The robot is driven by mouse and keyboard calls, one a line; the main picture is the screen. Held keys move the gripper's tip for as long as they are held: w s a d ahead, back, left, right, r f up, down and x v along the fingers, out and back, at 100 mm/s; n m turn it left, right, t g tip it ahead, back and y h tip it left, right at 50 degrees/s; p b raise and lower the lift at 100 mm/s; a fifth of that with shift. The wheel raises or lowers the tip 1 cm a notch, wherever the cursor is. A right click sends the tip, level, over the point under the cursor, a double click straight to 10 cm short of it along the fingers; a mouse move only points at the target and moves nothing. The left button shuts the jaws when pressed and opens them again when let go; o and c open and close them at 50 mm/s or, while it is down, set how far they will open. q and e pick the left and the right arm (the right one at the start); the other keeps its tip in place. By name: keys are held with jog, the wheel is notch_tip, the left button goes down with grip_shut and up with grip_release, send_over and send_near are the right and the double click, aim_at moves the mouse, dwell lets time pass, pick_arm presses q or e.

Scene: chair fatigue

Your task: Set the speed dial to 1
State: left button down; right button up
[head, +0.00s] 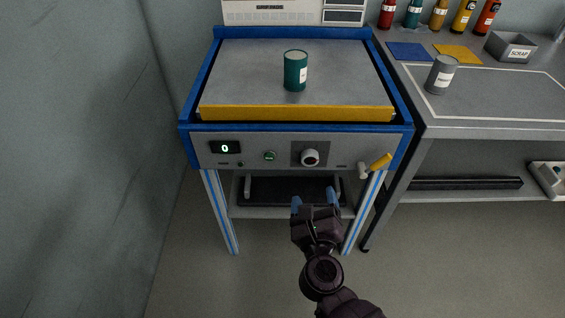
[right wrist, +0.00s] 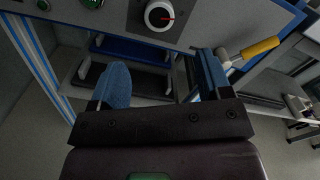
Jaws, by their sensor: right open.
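The speed dial (head: 310,157) is a round white knob on a dark square plate on the front panel of the blue-framed machine. It also shows at the top of the right wrist view (right wrist: 160,15), with a red pointer mark toward the right. The display (head: 225,148) on the panel's left reads 0. My right gripper (head: 316,197) is open and empty, in front of and below the dial, apart from it. Its two blue fingertips also show in the right wrist view (right wrist: 160,85). My left gripper is not in view.
A green button (head: 269,156) sits left of the dial and a yellow-handled lever (head: 376,165) to its right. A teal can (head: 295,71) stands on the machine's grey top. A bench (head: 500,131) with a grey can (head: 440,75) stands at right. Floor at left is clear.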

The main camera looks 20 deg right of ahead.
aim_at(311, 162)
jog(key=x, duration=1.1)
jog(key=c, duration=0.9)
